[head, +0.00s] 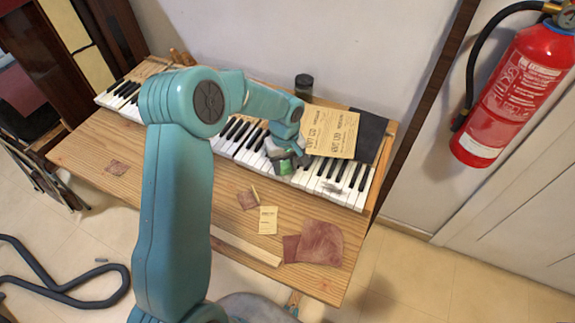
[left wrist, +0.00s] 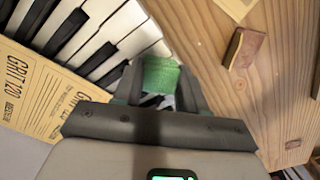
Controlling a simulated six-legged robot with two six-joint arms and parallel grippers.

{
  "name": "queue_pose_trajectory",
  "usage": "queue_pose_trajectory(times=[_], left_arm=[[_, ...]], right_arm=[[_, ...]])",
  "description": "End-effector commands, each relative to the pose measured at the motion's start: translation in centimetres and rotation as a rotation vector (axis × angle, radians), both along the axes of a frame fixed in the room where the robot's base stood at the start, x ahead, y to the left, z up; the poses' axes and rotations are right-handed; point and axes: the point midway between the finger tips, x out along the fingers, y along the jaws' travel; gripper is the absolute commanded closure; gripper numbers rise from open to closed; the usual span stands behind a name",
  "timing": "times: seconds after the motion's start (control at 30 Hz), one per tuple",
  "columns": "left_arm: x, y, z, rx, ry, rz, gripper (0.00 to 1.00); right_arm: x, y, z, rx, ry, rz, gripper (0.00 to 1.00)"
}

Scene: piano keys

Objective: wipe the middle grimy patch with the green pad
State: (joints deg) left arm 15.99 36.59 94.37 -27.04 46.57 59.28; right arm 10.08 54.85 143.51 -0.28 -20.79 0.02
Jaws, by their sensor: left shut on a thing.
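The green pad (head: 285,168) is held in my left gripper (head: 287,158), low over the white keys of the keyboard (head: 225,143). In the left wrist view the green pad (left wrist: 160,75) sits between the two dark fingers of my left gripper (left wrist: 157,85), which are shut on it. I cannot tell whether the pad touches the keys. A grey grimy patch (head: 333,187) shows on the keys to the right of the gripper. I see no other patch clearly; my arm and gripper hide part of the keys.
Tan sandpaper sheets (head: 331,133) and a dark sheet (head: 369,135) lie behind the keys, near a dark jar (head: 303,86). Brownish abrasive pieces (head: 320,242) and a small tan card (head: 268,220) lie on the wooden top (head: 120,135). A red extinguisher (head: 515,90) hangs at the right.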

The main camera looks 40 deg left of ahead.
Motion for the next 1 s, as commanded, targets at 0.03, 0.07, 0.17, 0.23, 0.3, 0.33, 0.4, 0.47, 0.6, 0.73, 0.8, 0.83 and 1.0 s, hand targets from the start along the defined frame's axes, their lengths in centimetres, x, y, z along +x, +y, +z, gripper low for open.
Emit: queue_pose_trajectory(times=[0.03, 0.07, 0.17, 0.23, 0.3, 0.33, 0.4, 0.47, 0.6, 0.73, 0.8, 0.83, 1.0], left_arm=[[-0.1, 0.1, -0.3, 0.000, 0.001, 0.000, 0.92], [0.0, 0.2, 0.0, 0.001, -0.001, -0.001, 0.92], [-0.1, 0.4, -0.2, 0.000, 0.001, -0.001, 0.92], [-0.1, 0.4, 0.7, 0.000, 0.001, -0.002, 0.92], [-0.1, 0.4, 2.2, 0.000, -0.002, -0.003, 0.92], [-0.1, 0.3, 2.2, -0.001, 0.000, -0.003, 0.92], [-0.1, 0.3, 2.6, -0.001, 0.000, -0.004, 0.92], [-0.1, 0.4, 3.0, -0.001, 0.000, -0.005, 0.92], [-0.2, 0.6, 4.3, -0.001, 0.001, -0.007, 0.92], [-0.3, 0.8, 5.5, -0.001, -0.001, -0.007, 0.92], [-0.3, 1.0, 6.1, -0.001, -0.001, -0.008, 0.92], [-0.4, 1.0, 6.4, -0.001, -0.001, -0.009, 0.92], [-0.5, 1.3, 7.7, -0.001, 0.001, -0.011, 0.92]], right_arm=[[0.0, 0.0, -0.1, 0.000, 0.000, 0.000, 0.57], [0.0, 0.0, -0.1, 0.000, 0.000, 0.000, 0.57], [0.0, 0.0, -0.2, 0.000, 0.000, 0.000, 0.57], [0.0, 0.0, 0.4, 0.000, 0.000, 0.000, 0.57], [0.0, 0.0, 0.7, 0.000, 0.000, 0.000, 0.57], [0.0, 0.0, 0.8, 0.000, 0.000, 0.000, 0.57], [0.0, 0.0, 1.1, 0.000, 0.000, 0.000, 0.57], [0.0, 0.0, 1.3, 0.000, 0.000, 0.000, 0.57], [0.0, 0.0, 2.1, 0.000, 0.000, 0.000, 0.57], [0.0, 0.0, 2.8, 0.000, 0.000, 0.000, 0.57], [0.0, 0.0, 3.2, 0.000, 0.000, 0.000, 0.57], [0.0, 0.0, 3.3, 0.000, 0.000, 0.000, 0.57], [0.0, 0.0, 4.1, 0.000, 0.000, 0.000, 0.57]])
